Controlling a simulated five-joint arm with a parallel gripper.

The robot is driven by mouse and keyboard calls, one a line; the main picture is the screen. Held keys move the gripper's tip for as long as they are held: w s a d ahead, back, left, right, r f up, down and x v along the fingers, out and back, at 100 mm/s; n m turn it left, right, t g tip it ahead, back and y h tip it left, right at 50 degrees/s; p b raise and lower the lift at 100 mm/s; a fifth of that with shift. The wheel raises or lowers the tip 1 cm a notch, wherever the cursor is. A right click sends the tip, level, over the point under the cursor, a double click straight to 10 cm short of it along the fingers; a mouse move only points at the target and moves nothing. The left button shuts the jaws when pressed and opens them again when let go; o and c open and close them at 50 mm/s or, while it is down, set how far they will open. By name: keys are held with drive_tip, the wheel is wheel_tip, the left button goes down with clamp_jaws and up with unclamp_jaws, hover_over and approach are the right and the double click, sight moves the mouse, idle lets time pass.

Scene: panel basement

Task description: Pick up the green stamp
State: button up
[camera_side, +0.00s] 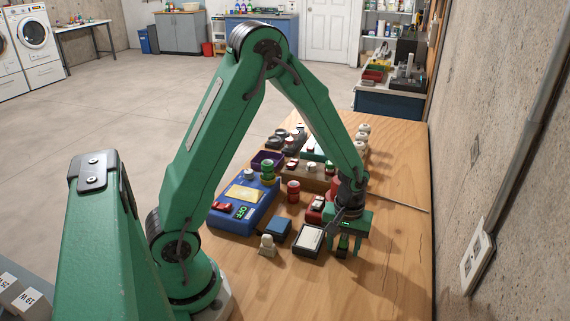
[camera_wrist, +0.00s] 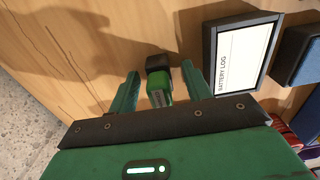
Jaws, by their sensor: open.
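The green stamp (camera_wrist: 158,79) is a small green block with a black end. In the wrist view it lies between the two green fingers of my gripper (camera_wrist: 160,70), with a visible gap on each side. In the side view my gripper (camera_side: 345,248) points down at the table at the right, and the stamp (camera_side: 342,243) shows as a small dark and green shape between the fingers, partly hidden. My gripper is open and holds nothing.
A dark-framed pad marked "BATTERY LOG" (camera_wrist: 243,55) lies close right of the stamp in the wrist view. Bare wood (camera_side: 390,280) is at the right front.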

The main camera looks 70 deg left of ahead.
sight(345, 235)
clamp_jaws()
drive_tip(key=shift+r, duration=0.15)
drive_tip(key=shift+r, duration=0.75)
wheel_tip(345, 235, up, 2)
drive_tip(key=shift+r, duration=0.1)
drive_tip(key=s+d+r, duration=0.6)
drive_tip(key=d+r, duration=0.1)
drive_tip(key=d, duration=0.3)
